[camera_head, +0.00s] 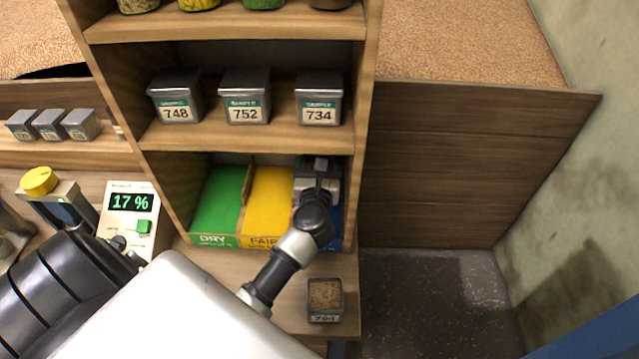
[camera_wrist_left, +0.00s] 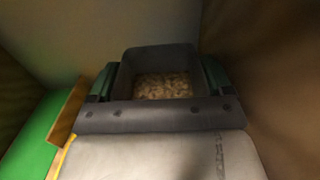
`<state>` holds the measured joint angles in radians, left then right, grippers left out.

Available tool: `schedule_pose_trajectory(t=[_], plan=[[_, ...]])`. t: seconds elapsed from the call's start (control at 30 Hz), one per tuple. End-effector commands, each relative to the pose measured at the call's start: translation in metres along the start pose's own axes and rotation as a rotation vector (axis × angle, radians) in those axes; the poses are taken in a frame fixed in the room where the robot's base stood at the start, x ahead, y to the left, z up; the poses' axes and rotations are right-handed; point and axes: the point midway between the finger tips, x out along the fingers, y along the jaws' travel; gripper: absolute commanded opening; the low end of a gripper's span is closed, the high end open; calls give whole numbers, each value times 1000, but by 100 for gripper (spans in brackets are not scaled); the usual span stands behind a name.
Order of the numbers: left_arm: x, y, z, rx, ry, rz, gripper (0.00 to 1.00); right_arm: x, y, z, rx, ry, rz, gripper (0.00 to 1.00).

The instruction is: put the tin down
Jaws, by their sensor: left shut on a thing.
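In the left wrist view an open grey tin (camera_wrist_left: 165,87) with tan grain in it sits between the two dark fingers of my left gripper (camera_wrist_left: 158,88), which is shut on it. In the head view my left gripper (camera_head: 318,178) reaches into the lower shelf bay, at the right-hand compartment; a strip of blue shows beside it. The hand and arm hide most of the tin there, and I cannot tell whether its base touches the floor. The green DRY compartment (camera_head: 219,200) and yellow FAIR compartment (camera_head: 268,200) are empty. My right gripper is not in view.
Another open tin (camera_head: 325,295) of grain stands on the bench front. Lidded tins 748 (camera_head: 176,100), 752 (camera_head: 245,98) and 734 (camera_head: 319,100) stand on the shelf above. A meter (camera_head: 131,212) reads 17 %. A wooden divider (camera_head: 246,196) separates green from yellow.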

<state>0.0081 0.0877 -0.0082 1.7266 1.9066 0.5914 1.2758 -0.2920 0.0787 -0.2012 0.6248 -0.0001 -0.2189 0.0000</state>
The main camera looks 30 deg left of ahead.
Motion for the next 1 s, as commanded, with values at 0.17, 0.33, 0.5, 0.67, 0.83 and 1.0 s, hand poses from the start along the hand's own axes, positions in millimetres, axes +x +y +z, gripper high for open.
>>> schedule_pose_trajectory(t=[0.17,0.33,0.5,0.67,0.83,1.0], plan=[[0,0,-26,4,0,0,52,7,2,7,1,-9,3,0],[0,0,-39,3,0,0,52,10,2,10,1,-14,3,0],[0,0,-65,4,0,-1,52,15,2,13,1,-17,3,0],[3,-3,-70,1,-2,-1,52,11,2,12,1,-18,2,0],[2,-3,-70,-1,-1,0,52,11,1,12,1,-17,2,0],[2,-2,-75,-1,-1,1,52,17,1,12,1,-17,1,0]])
